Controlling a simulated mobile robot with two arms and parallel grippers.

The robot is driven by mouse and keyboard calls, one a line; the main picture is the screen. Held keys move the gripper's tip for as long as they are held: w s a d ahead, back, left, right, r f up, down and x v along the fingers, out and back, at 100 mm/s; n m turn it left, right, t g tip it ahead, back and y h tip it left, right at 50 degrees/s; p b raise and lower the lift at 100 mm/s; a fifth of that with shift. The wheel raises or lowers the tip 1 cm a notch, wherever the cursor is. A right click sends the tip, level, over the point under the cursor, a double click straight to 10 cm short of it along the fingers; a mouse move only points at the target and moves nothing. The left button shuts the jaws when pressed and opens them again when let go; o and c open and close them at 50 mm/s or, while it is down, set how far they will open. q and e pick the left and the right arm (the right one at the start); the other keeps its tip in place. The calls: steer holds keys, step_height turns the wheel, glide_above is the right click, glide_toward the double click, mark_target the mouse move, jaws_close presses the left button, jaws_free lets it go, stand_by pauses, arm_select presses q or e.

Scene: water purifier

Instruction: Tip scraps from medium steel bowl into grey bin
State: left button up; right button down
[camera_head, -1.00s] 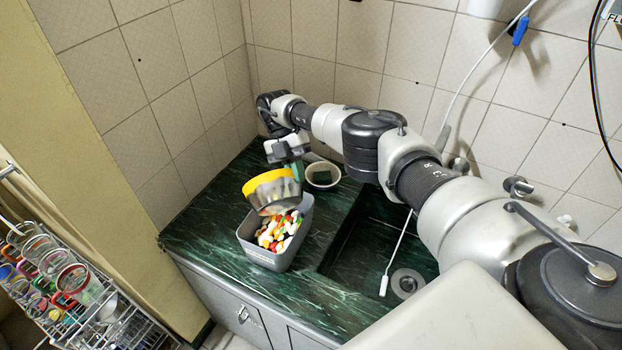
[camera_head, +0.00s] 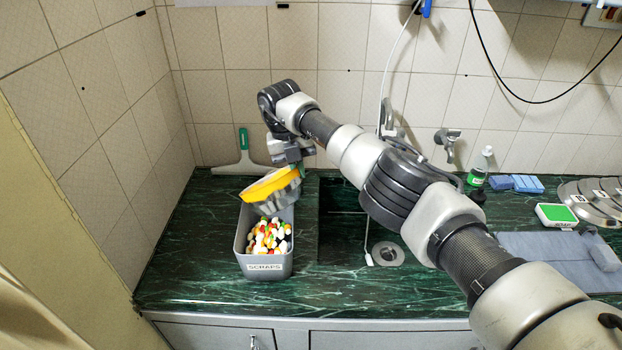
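The steel bowl (camera_head: 282,195), with a yellow part (camera_head: 270,183), is held steeply tilted over the grey bin. My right gripper (camera_head: 297,167) is shut on its upper right edge; the fingertips are partly hidden. The grey bin (camera_head: 265,267), labelled SCRAPS, stands on the green counter left of the sink. Colourful scraps (camera_head: 268,238) lie heaped in the bin below the bowl. The bowl hides the bin's back part, and I cannot tell whether scraps remain in the bowl. My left gripper is out of view.
The sink (camera_head: 345,240) is right of the bin. A squeegee with a green handle (camera_head: 243,139) leans at the back wall. A green bottle (camera_head: 479,170), blue sponges (camera_head: 525,183) and a blue mat (camera_head: 540,252) are farther right. The counter left of the bin is clear.

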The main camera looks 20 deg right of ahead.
steer(key=shift+d, duration=0.1)
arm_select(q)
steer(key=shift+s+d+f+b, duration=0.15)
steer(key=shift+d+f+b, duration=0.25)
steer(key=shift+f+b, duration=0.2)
arm_select(e)
steer(key=s+d+t+y, duration=0.1)
steer(key=t, duration=0.1)
steer(key=s+f+t+y, duration=0.1)
steer(key=t, duration=0.1)
steer(key=s+d+t+y, duration=0.1)
steer(key=t+y, duration=0.1)
steer(key=shift+s+d+f, duration=0.25)
steer(key=shift+d, duration=0.05)
